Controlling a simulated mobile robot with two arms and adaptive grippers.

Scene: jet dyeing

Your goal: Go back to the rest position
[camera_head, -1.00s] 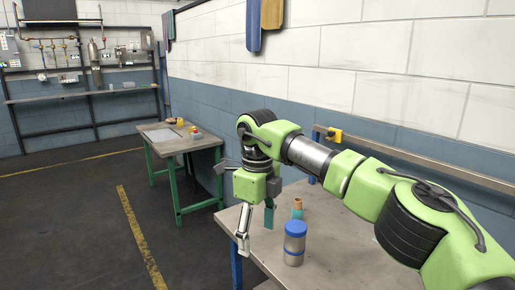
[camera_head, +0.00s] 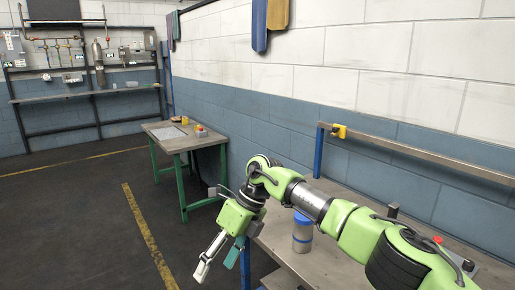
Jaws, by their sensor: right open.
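My right gripper (camera_head: 216,268) hangs at the lower middle, off the left end of the near workbench (camera_head: 330,272). Its pale finger and teal finger stand apart, with nothing between them. My green right arm comes in from the lower right and reaches over the bench. My left gripper is not in view.
A green-legged table (camera_head: 172,142) with small items stands farther back by the wall. A rail (camera_head: 420,157) with a yellow fitting (camera_head: 339,131) runs behind the bench. A red button (camera_head: 438,239) shows at the right. The floor at left is clear.

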